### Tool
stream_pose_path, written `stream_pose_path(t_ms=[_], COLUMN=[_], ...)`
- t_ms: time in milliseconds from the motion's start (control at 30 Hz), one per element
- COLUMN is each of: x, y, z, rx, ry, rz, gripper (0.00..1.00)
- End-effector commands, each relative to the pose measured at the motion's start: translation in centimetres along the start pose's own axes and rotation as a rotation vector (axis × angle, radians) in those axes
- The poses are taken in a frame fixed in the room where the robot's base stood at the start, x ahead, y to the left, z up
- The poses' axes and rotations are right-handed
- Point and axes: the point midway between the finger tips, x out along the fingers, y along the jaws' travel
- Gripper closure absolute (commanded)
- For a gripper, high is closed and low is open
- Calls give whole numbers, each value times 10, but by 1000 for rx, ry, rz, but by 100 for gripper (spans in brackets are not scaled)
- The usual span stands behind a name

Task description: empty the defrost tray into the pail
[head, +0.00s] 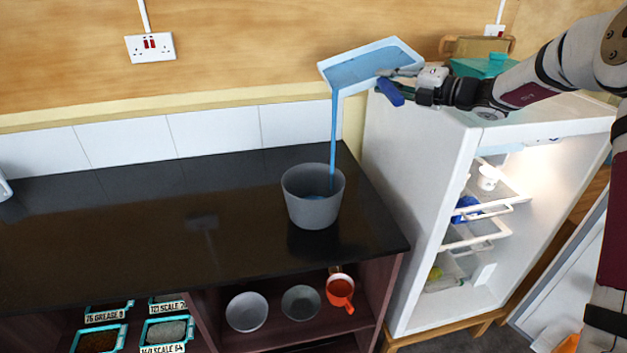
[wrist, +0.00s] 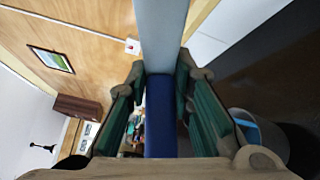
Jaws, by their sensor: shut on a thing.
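The defrost tray (head: 387,56) is a shallow pale-blue tray with blue water in it. It is held in the air above the black counter and tilted, and a thin stream of water falls from its left corner. The grey pail (head: 312,206) stands upright on the counter, and the stream falls inside it. Some blue water shows in the pail. My gripper (head: 401,80) is shut on the tray's blue handle (head: 390,91). In the wrist view the handle (wrist: 160,115) lies between the fingers, and the pail (wrist: 262,138) shows at lower right.
The white fridge (head: 409,170) stands open right of the counter, with a teal box (head: 480,67) and a wooden item on top. The black counter (head: 130,225) is clear left of the pail. Bowls and an orange-red jug (head: 340,290) sit on the shelf below.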

Motion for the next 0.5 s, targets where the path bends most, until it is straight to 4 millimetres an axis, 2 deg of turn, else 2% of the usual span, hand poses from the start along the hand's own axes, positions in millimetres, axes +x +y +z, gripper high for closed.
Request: stream_pose_path(t_ms=[500], x=[1], y=[-1], z=[-9], rx=[-56], ry=[-1], rz=[-7], gripper=[100])
